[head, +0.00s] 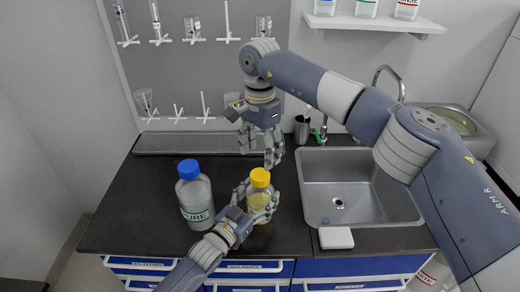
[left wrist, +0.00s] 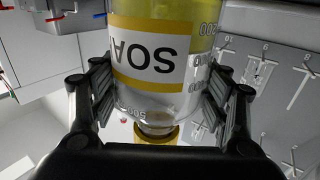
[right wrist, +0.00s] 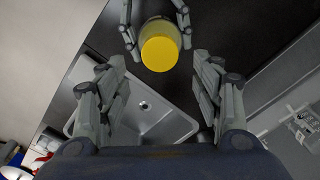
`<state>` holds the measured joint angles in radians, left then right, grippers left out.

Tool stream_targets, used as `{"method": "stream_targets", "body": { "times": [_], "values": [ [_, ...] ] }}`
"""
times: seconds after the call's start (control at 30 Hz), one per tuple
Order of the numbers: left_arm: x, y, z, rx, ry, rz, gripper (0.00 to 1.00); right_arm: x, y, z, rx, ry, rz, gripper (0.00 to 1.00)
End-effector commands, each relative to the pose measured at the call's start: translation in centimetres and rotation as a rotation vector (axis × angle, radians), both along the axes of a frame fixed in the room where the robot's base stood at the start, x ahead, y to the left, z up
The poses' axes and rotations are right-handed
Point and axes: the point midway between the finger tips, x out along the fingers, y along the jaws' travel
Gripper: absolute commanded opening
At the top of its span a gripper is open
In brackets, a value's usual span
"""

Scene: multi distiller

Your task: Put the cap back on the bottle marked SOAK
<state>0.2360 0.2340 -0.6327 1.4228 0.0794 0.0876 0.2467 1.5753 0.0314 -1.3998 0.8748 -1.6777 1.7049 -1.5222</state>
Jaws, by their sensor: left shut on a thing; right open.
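The SOAK bottle (head: 260,197) is clear with yellow liquid and a yellow-edged label (left wrist: 150,57), which appears upside down in the left wrist view. My left gripper (head: 257,201) is shut around its side. The yellow cap (head: 260,177) is on the bottle's top; it also shows in the right wrist view (right wrist: 160,55) and at the neck in the left wrist view (left wrist: 155,134). How firmly it is seated cannot be told. My right gripper (head: 261,158) is open and empty, just above and behind the cap, fingers pointing down toward it.
A grey bottle with a blue cap (head: 195,196) stands left of the SOAK bottle. A steel sink (head: 318,205) lies to the right, with a white block (head: 336,238) at its front edge. A metal cup (head: 301,129) stands behind. A rack of glassware (head: 200,70) hangs on the wall.

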Motion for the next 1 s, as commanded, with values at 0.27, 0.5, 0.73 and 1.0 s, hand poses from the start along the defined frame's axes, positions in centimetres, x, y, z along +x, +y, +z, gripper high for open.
{"method": "stream_targets", "body": {
  "times": [0.27, 0.5, 0.73, 1.0],
  "values": [
    [0.0, 0.0, -0.1, 0.000, 0.002, 0.000, 0.03, 0.0, 0.0, -1.2, -0.001, 0.002, -0.002, 0.60],
    [0.0, 0.0, -0.1, 0.000, 0.002, 0.000, 0.03, -0.1, 0.0, -4.9, -0.001, 0.004, -0.003, 0.60],
    [0.0, 0.0, -0.1, 0.000, 0.002, 0.000, 0.03, 0.0, 0.0, -7.5, 0.000, 0.001, -0.003, 0.60],
    [0.0, 0.0, -0.1, 0.000, 0.002, 0.000, 0.03, 0.0, 0.0, -8.1, 0.000, 0.000, -0.003, 0.60]
  ]
}}
